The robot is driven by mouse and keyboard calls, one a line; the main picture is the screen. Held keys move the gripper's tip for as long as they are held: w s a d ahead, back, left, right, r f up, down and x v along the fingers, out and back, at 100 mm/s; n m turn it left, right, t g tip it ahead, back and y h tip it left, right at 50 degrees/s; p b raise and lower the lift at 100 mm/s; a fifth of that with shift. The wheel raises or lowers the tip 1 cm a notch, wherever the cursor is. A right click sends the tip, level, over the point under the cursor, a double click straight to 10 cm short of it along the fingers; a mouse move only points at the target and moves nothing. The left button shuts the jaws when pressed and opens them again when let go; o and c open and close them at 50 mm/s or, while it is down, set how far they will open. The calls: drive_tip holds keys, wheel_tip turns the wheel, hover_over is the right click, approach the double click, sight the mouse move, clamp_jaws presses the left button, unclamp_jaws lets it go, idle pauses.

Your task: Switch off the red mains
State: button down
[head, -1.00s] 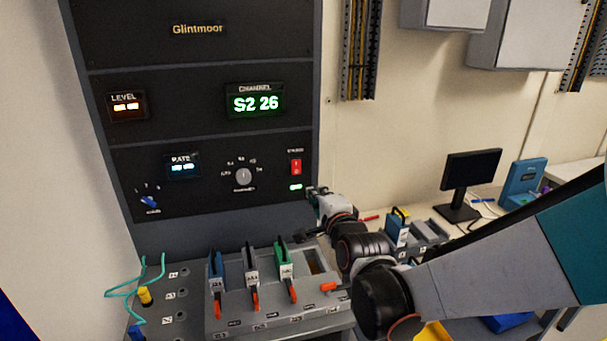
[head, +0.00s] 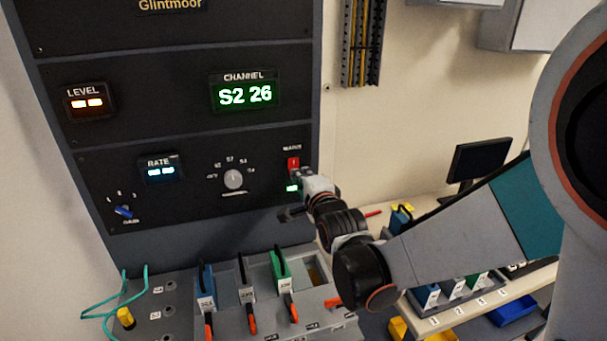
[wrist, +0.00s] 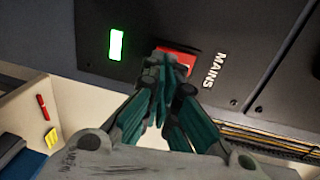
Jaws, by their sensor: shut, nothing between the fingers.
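The red mains switch (head: 293,162) is a small rocker on the lower right of the dark rack panel. In the wrist view the red switch (wrist: 179,57) lies beside the word MAINS, partly hidden behind my fingertips. My gripper (head: 299,175) is shut and empty, with its tips at the lower part of the switch. In the wrist view my gripper (wrist: 160,62) overlaps the switch's left side; I cannot tell whether it touches. A green lamp (wrist: 116,45) glows beside the switch.
A round selector knob (head: 233,179) is left of the switch. Below stands a grey console with blue, grey and green modules (head: 281,274) and red-orange levers. A monitor (head: 480,158) stands on the bench at right. The lit channel display (head: 246,94) reads S2 26.

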drive_tip(key=shift+w, duration=0.15)
drive_tip(key=shift+w+a+f, duration=0.1)
drive_tip(key=shift+w, duration=0.15)
drive_tip(key=shift+f+b, duration=0.1)
drive_tip(key=shift+b, duration=0.2)
